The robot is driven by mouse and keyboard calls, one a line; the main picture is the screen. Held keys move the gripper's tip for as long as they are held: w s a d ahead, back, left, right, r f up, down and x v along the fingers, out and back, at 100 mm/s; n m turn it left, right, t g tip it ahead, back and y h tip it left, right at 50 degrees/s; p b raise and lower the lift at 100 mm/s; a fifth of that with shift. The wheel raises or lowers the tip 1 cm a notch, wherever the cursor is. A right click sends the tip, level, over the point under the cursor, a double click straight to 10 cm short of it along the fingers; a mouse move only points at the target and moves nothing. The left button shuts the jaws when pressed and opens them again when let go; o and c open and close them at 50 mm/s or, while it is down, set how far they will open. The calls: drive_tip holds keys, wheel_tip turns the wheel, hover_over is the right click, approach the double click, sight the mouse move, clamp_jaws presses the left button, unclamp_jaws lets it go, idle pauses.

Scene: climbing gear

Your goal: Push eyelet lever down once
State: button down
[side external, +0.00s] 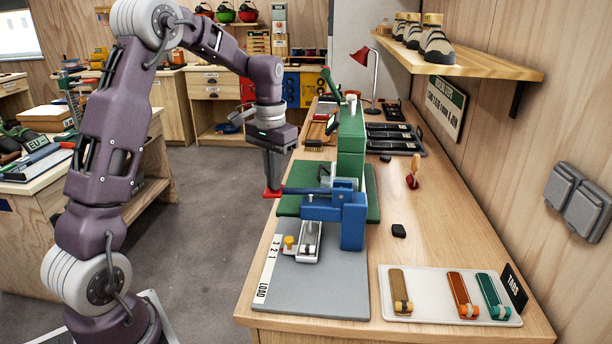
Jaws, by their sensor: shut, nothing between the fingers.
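A blue press (352,226) stands on a grey board (330,285) near the front of the bench. A thin blue lever (303,190) runs left from its top and ends in a red grip (272,194); it looks about level. My gripper (274,187) points down with its fingers shut, at the red grip. The fingertips appear to touch the grip from above, but exact contact cannot be told. Under the press head sits a small metal fixture (309,240) with a yellow knob (289,241) beside it.
A tall green press (350,140) stands right behind the blue one. A white tray (440,313) with tan, orange and green tabs lies front right. A small black block (398,230) and a red-based wooden-handled tool (413,176) lie on the bench. A shelf (480,62) overhangs at right.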

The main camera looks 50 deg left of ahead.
drive_tip(key=shift+f, duration=0.75)
wheel_tip(320, 180, up, 13)
idle(0.5)
drive_tip(key=shift+r, duration=0.1)
drive_tip(key=s+d+r+m+t, duration=0.15)
drive_tip(key=s+d+r, duration=0.25)
drive_tip(key=s+d, duration=0.45)
drive_tip(key=s+d+f+t, duration=0.2)
drive_tip(key=s+d+f, duration=0.1)
drive_tip(key=s+d, duration=0.2)
drive_tip(key=s+d+f+m+t, duration=0.1)
drive_tip(key=s+d+f, duration=0.3)
drive_tip(key=s, duration=0.6)
drive_tip(key=shift+d+t, duration=0.55)
drive_tip(key=shift+d, duration=0.25)
